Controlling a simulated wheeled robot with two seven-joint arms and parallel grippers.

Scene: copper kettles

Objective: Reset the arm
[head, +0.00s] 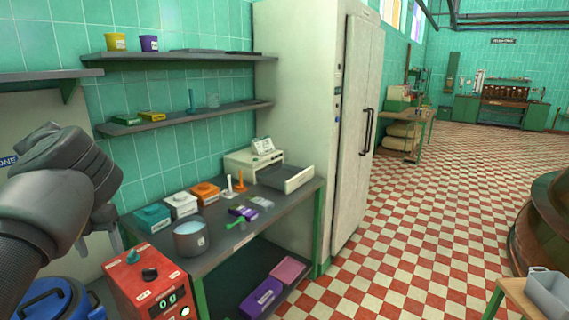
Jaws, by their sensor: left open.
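My left arm comes in from the left edge, its dark grey wrist bent and raised. My left gripper (98,240) points down below the wrist, and only its fingertips show. It is open and holds nothing that I can see. It hangs left of the dark bench (215,252), near the red control box (146,283). My right gripper is not in view.
The bench holds a grey pot (190,240), small coloured boxes and a grey tray (286,179). A blue lidded drum (50,302) stands below my arm. Shelves (180,58) line the tiled wall. A tall white cabinet (325,130) stands behind; checkered floor (420,230) is clear.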

